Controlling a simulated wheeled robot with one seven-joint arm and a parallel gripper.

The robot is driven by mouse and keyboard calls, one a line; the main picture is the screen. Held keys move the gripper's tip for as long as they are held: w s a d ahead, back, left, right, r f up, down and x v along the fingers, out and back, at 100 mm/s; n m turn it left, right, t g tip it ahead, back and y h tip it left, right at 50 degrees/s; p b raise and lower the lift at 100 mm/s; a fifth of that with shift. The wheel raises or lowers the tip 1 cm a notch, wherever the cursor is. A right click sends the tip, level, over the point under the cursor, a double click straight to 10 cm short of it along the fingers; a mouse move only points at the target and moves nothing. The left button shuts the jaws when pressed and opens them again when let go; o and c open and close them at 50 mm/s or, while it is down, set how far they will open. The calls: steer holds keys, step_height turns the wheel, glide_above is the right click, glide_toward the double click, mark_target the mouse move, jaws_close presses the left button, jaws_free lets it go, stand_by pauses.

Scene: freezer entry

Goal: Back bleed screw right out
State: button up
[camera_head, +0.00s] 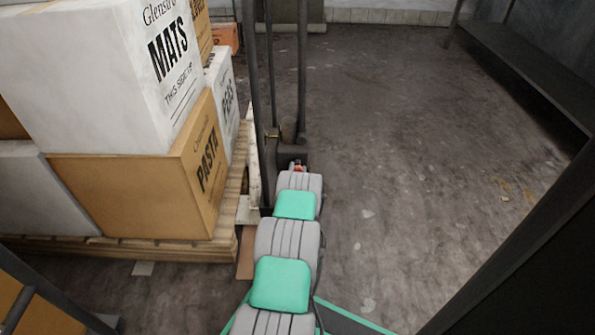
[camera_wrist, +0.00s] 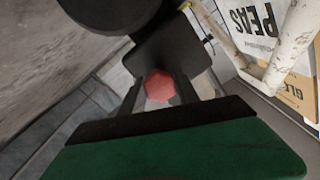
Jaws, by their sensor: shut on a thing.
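A red hexagonal bleed screw head (camera_wrist: 159,86) sits between the two dark fingers of my gripper (camera_wrist: 158,92) in the wrist view. The gripper is shut on it. A dark block lies right behind the screw, and I cannot tell how far the screw stands out of it. In the head view a bit of red (camera_head: 297,167) shows at the far end of my arm, against the dark base of a pallet truck (camera_head: 290,150). My gripper's fingers are mostly hidden there behind my own wrist.
Stacked cartons marked Mats, Pasta and Peas (camera_head: 205,165) stand on a wooden pallet (camera_head: 130,249) at left, close beside my arm. Dark upright bars (camera_head: 302,60) rise beyond the gripper. A dark bench (camera_head: 530,70) stands at upper right. The concrete floor (camera_head: 420,150) between is clear.

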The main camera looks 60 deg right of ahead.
jaws_close()
steer(key=n, duration=0.5)
steer(key=o, duration=0.9)
jaws_free()
steer(key=shift+o, duration=0.2)
steer(key=shift+a, duration=0.1)
